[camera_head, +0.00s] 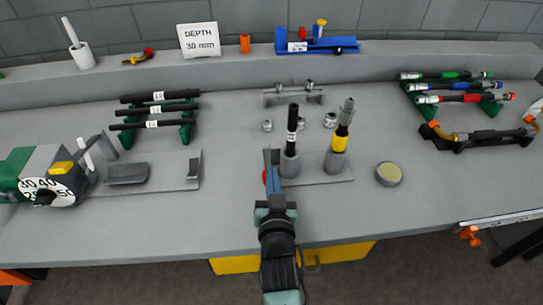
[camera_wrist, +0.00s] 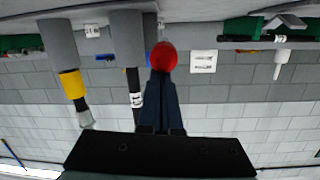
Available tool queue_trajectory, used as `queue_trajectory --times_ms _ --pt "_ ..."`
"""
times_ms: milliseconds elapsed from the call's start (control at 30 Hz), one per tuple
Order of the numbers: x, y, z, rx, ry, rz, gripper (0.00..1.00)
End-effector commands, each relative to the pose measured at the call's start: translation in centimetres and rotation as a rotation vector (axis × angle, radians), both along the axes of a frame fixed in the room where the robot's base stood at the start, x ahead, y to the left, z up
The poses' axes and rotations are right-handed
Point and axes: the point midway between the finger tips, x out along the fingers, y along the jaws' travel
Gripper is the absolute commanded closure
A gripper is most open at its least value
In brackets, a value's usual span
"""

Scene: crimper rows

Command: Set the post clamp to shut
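The post clamp stands at the middle of the bench, with two grey upright holders on a flat grey base (camera_head: 318,178). The nearer holder (camera_head: 290,165) carries a black rod with a white label (camera_head: 292,125). The other holder (camera_head: 335,163) carries a yellow and silver tool (camera_head: 340,135). A red knob (camera_head: 266,175) is beside the nearer holder and also shows in the wrist view (camera_wrist: 163,56). My gripper (camera_head: 272,180) is at the knob, its fingers together and their tips at it. I cannot tell whether they grip it.
Racks with black rods (camera_head: 158,110) and coloured tools (camera_head: 465,90) stand left and right. A device with a numbered dial (camera_head: 45,190) is at the far left. A round yellow-topped disc (camera_head: 389,174) lies right of the clamp. The front bench area is mostly clear.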

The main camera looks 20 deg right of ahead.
Motion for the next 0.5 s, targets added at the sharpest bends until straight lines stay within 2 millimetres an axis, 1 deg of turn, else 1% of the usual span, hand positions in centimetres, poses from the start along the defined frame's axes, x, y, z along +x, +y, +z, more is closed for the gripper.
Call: queue_trajectory --times_ms 33,133,167,200,400,500 --pt "0.3 -0.1 1.6 -0.001 -0.004 0.000 1.00" --pt "1.1 -0.3 4.3 -0.005 -0.017 0.000 1.00" --pt "0.7 -0.1 3.6 -0.003 -0.013 0.001 1.00" --pt "-0.4 0.2 2.7 -0.003 -0.011 0.001 1.00" --pt "-4.1 1.4 1.8 -0.005 -0.015 0.000 1.00" --pt "-5.6 2.0 1.5 -0.005 -0.019 0.000 1.00"
